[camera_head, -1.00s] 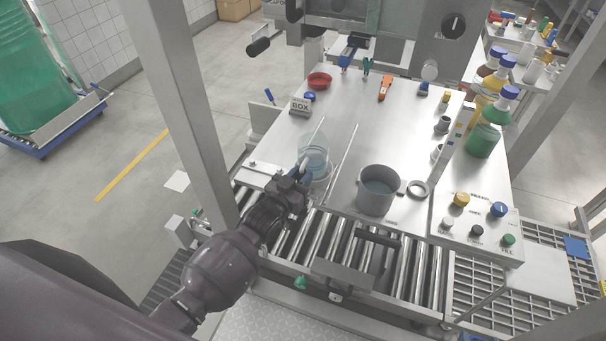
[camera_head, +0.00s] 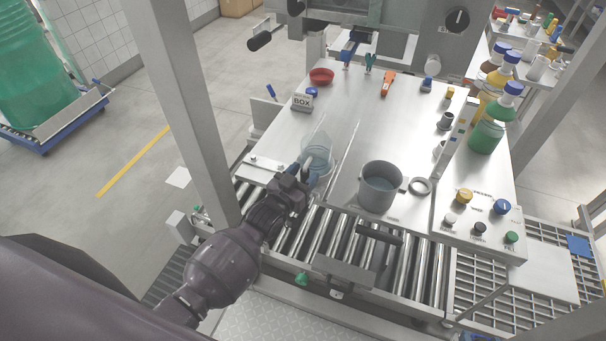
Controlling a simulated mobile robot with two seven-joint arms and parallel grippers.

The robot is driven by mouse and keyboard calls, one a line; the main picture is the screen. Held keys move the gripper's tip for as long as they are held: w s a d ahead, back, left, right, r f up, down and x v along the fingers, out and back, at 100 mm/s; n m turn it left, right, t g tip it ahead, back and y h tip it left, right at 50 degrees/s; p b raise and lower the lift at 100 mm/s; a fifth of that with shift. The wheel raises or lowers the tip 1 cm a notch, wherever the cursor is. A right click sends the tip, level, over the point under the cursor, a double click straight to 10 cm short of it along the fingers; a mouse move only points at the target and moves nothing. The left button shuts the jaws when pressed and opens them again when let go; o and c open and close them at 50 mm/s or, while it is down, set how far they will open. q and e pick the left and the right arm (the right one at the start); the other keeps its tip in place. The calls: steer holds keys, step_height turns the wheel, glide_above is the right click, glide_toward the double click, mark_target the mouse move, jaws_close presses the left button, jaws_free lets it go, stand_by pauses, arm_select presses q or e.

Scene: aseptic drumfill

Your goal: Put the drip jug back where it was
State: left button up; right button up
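The drip jug (camera_head: 319,149) is a clear, bluish see-through jug at the left front of the steel table. My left gripper (camera_head: 304,173) is at its near side, with the fingers at the jug's handle. The fingers look closed around the handle, though the wrist partly hides them. The jug is over or on the table's front left part, close to the rollers; I cannot tell whether its base touches. My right gripper is not in the view.
A button panel (camera_head: 478,228) and coloured bottles (camera_head: 490,130) are at the right. A roller conveyor (camera_head: 330,235) runs along the front. The table's middle (camera_head: 375,125) is clear.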

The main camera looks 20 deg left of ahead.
arm_select(q)
steer(key=shift+r, duration=0.1)
steer(key=shift+r+p, duration=0.3)
steer(key=shift+r, duration=0.05)
steer(key=shift+s+r, duration=0.15)
steer(key=shift+s, duration=0.1)
steer(key=v, duration=1.1)
steer(key=shift+s, duration=0.3)
steer(key=s+a+f+g+y, duration=0.2)
steer(key=s+a+f+g, duration=0.1)
steer(key=s, duration=0.4)
steer(key=s+a+f+n+g+y, duration=0.1)
steer(key=s+a+f+g+y, duration=0.1)
steer(key=s+f, duration=0.3)
steer(key=shift+s+a+n+g, duration=0.3)
steer(key=shift+s+a+g, duration=0.2)
steer(key=shift+s+a, duration=0.4)
steer(key=shift+f, duration=0.15)
